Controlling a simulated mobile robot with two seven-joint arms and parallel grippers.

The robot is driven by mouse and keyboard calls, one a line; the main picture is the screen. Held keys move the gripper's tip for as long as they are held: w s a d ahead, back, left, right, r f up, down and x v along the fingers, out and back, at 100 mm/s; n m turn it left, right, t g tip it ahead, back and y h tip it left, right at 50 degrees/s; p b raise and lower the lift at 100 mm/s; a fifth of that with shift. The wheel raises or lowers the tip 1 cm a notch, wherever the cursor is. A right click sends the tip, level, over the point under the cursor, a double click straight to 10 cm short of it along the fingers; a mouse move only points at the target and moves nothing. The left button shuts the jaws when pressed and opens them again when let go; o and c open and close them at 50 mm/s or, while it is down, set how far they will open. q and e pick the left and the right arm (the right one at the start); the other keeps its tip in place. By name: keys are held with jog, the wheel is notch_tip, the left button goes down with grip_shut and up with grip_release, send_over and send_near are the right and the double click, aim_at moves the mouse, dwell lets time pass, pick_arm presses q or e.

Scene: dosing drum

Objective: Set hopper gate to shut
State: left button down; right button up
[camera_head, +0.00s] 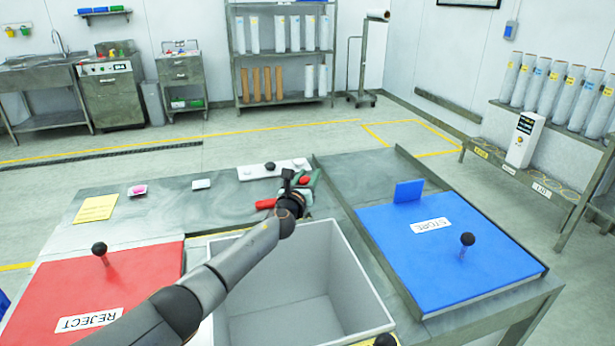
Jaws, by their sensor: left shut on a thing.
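My left arm reaches in from the bottom left, and its dark gripper (289,184) is over the far middle of the bench. It is shut on a red piece (265,204) that sticks out to its left; the gripper hides most of the grip. Another red part (304,181) and some green show just to its right. Close behind is a white plate (287,167) with a black knob (270,166). I cannot tell which part is the hopper gate, or its position.
A deep, empty-looking white bin (345,275) is below the gripper. A red REJECT lid (140,275) is at left and a blue STORE lid (490,262) at right, each with a black-topped knob. A yellow note (97,208) and a pink item (138,190) lie on the bench.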

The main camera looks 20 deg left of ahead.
pick_arm(q)
jog(key=c, duration=0.9)
grip_release()
jog(key=shift+w+d+r, duration=0.1)
jog(key=shift+d+r, duration=0.05)
jog(key=shift+d, duration=0.15)
jog(key=o, duration=0.4)
jog(key=shift+w, duration=0.1)
jog(key=shift+a, duration=0.1)
jog(key=shift+s+d+p, duration=0.25)
jog(key=shift+s+p, duration=0.6)
jog(key=shift+s, duration=1.25)
jog(key=shift+s+d+p, duration=0.25)
jog(key=shift+s+p, duration=0.6)
jog(key=shift+s, duration=1.2)
jog(key=shift+s+d+p, duration=0.25)
jog(key=shift+s+p, duration=0.6)
jog(key=shift+s, duration=1.25)
jog(key=shift+f, duration=0.2)
